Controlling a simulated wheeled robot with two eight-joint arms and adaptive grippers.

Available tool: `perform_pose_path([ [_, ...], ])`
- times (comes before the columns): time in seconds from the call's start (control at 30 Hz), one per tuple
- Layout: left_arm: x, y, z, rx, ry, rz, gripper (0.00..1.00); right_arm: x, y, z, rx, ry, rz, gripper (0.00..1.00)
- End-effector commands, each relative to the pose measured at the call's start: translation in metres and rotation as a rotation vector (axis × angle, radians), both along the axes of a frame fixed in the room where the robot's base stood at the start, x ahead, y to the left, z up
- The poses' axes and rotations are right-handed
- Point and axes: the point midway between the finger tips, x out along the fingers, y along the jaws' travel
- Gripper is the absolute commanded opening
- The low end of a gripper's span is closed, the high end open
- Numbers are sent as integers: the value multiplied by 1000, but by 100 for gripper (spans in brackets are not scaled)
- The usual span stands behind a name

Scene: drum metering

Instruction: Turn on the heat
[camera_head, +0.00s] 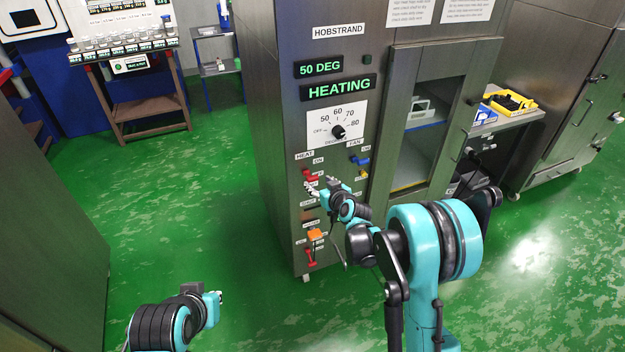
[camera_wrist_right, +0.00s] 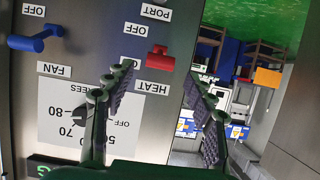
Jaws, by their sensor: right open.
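The steel HOBSTRAND cabinet (camera_head: 285,120) has a display (camera_head: 338,87) reading HEATING, below another display (camera_head: 320,68) reading 50 DEG. Under the dial (camera_head: 338,131) is the red HEAT switch (camera_head: 309,175), with ON and OFF labels. In the right wrist view, upside down, the red switch (camera_wrist_right: 160,57) shows just beyond the fingertips, roughly between them. My right gripper (camera_head: 322,190) is in front of the panel just below the HEAT switch; its fingers (camera_wrist_right: 160,84) are spread and empty. My left gripper (camera_head: 214,299) is low at the left, far from the cabinet; its jaws are unclear.
A blue FAN switch (camera_head: 359,160) sits right of the HEAT switch. An orange handle (camera_head: 314,235) and another red handle (camera_head: 310,258) are lower on the panel. A glass door (camera_head: 420,130) is to the right. A bench (camera_head: 150,100) stands back left; green floor between is clear.

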Motion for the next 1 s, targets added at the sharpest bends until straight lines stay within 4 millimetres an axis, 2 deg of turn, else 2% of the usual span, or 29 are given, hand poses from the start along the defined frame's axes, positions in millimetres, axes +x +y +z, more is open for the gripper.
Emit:
perform_pose_path([
  [0.2,0,0,-15,0,0,0,0,33,10,-17,0,1,1,55],
  [0.33,0,0,-20,0,0,0,0,48,15,-23,0,1,1,55],
  [0.5,0,0,-22,0,0,0,0,57,18,-25,1,2,1,55],
  [0.73,0,0,-22,0,0,0,0,57,18,-25,0,2,0,55],
  [0.77,0,0,-22,0,0,0,0,57,18,-25,0,2,0,50],
  [0.93,0,0,-22,0,0,0,0,57,18,-25,0,2,0,5],
  [0.97,0,0,-22,0,0,0,0,57,18,-25,0,2,0,0],
  [1.0,0,0,-22,0,0,0,0,57,18,-25,0,2,0,0],
])
